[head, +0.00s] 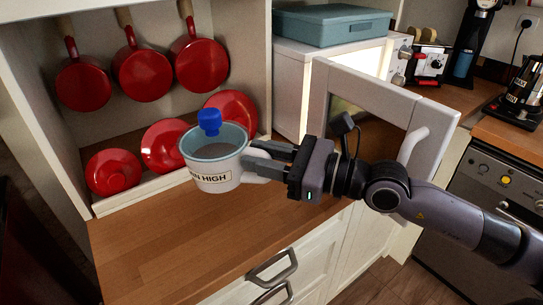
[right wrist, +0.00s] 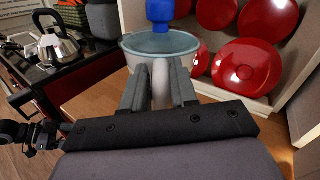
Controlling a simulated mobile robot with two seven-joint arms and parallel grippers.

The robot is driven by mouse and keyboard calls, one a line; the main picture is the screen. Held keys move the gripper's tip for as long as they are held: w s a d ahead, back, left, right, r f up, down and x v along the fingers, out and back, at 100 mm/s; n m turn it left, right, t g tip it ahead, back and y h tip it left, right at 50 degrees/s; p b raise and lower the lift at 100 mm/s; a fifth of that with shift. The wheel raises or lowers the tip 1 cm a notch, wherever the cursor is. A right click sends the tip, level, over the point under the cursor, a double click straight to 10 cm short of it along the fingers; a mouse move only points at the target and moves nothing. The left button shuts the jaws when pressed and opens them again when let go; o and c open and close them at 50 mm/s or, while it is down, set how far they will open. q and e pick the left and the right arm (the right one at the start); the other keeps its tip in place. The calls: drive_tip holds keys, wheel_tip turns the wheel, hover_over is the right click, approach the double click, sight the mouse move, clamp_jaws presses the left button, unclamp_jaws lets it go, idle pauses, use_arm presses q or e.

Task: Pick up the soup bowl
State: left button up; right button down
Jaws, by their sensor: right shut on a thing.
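The soup bowl (head: 215,178) is a white, handled bowl with a pale blue inside and dark lettering ending in "HIGH". It is upright over the wooden counter by the shelf; I cannot tell whether it touches the counter. My right gripper (head: 248,163) comes from the right and is shut on its handle. In the right wrist view the bowl (right wrist: 195,48) is ahead of the fingers, with the handle between them. A blue object (head: 209,121) shows at the bowl's far rim; its support is hidden. A small dark jointed part at the wrist view's left edge may be my left gripper.
Red plates (head: 165,146) stand in the shelf rack close behind the bowl, with red pans (head: 143,75) hanging above. An open cabinet door or oven door (head: 316,98) is behind my right arm. The wooden counter (head: 150,245) is clear in front.

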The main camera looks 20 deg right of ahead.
drive_tip(key=s+a, duration=0.3)
drive_tip(key=a, duration=0.5)
drive_tip(key=s+a+b, duration=0.1)
drive_tip(key=s+a, duration=0.2)
drive_tip(key=a, duration=0.5)
drive_tip(key=shift+r, duration=0.25)
